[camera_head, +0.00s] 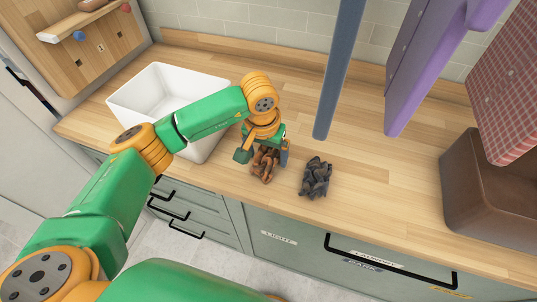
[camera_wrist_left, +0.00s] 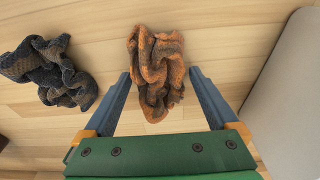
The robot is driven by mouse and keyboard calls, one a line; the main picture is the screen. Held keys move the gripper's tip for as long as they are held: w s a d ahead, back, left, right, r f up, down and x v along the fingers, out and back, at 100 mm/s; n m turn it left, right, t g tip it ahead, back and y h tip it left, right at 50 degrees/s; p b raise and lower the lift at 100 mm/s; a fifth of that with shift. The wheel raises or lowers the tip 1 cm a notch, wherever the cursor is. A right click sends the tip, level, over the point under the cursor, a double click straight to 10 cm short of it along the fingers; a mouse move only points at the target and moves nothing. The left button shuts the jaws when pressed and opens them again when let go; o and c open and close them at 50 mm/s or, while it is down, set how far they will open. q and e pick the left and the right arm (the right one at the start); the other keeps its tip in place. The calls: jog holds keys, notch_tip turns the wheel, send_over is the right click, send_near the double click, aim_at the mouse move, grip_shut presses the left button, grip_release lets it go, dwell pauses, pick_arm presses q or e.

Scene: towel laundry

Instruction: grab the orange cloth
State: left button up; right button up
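The orange cloth (camera_head: 264,165) lies crumpled on the wooden counter in the head view, right below my left gripper (camera_head: 263,152). In the left wrist view the orange cloth (camera_wrist_left: 155,70) has dark patches, and its near part lies between the two blue fingers of my left gripper (camera_wrist_left: 163,85). The fingers are spread wide, with a gap on each side of the cloth. My right gripper does not show in either view.
A dark grey cloth (camera_head: 315,178) lies crumpled just right of the orange one. A white bin (camera_head: 125,100) stands to the left and a brown bin (camera_head: 470,200) at the right. Blue, purple and red checked cloths (camera_head: 506,90) hang above the counter.

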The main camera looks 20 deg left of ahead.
pick_arm(q)
jog(key=shift+s, duration=0.1)
jog(key=c, duration=1)
jog(key=shift+r, duration=0.1)
